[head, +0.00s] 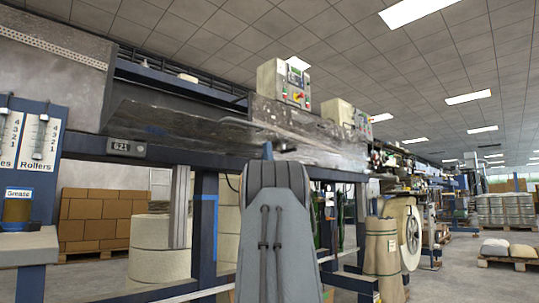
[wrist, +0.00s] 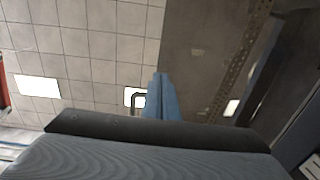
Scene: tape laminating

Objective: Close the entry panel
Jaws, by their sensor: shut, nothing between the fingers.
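The entry panel appears to be the long, scuffed grey sheet (head: 180,122) on the front of the laminating machine in the head view. It stands out at a slant from the machine, so it looks open. My gripper (head: 268,150) is in front of the machine, just below the panel's lower edge, with its blue fingers pointing up. In the wrist view the blue fingers of my gripper (wrist: 162,84) are together and empty. A small dark bracket-like shape (wrist: 139,98) shows beside them; I cannot tell whether they touch it. My arm hides part of the machine.
A blue frame rail (head: 85,146) with a small display (head: 126,148) runs below the panel. Control boxes (head: 284,84) stand above. A roller and grease station (head: 30,150) is at the left. A large reel (head: 408,234) stands at the right, beside open floor.

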